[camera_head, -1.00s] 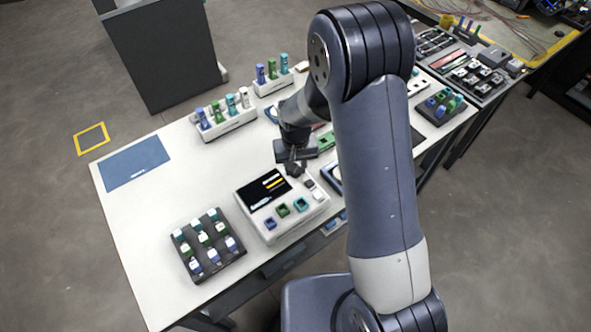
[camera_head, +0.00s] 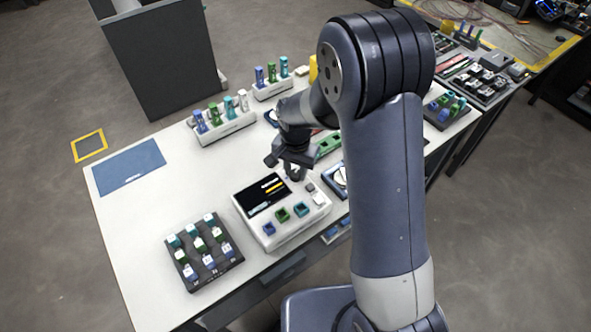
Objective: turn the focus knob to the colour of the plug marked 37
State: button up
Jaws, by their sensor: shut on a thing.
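The splicer (camera_head: 251,213) is a white box with a dark screen (camera_head: 264,193) and blue, green and teal square sockets along its front. My gripper (camera_head: 294,172) points down at the splicer's back right corner and is shut on a small dark knob there, which it mostly hides. The knob's pointer and colour marks cannot be made out. A black tray (camera_head: 232,259) at the front left holds several plugs with white labels in teal, green and blue rows. The numbers on them are too small to read, so I cannot tell which is 37.
White racks with coloured upright pieces (camera_head: 226,127) and (camera_head: 272,90) stand along the back edge. A blue mat (camera_head: 130,167) lies at the left. A green part (camera_head: 328,144) lies right of my gripper. The table's middle left is clear.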

aim_at(295, 173)
dwell(0.4)
jog(key=o, duration=0.7)
notch_tip(295, 173, up, 11)
jog(key=shift+f+b, duration=0.1)
jog(key=shift+b, duration=0.3)
notch_tip(295, 173, down, 11)
jog(key=shift+r+p, duration=0.1)
jog(key=shift+p, duration=0.3)
jog(key=shift+n, duration=0.3)
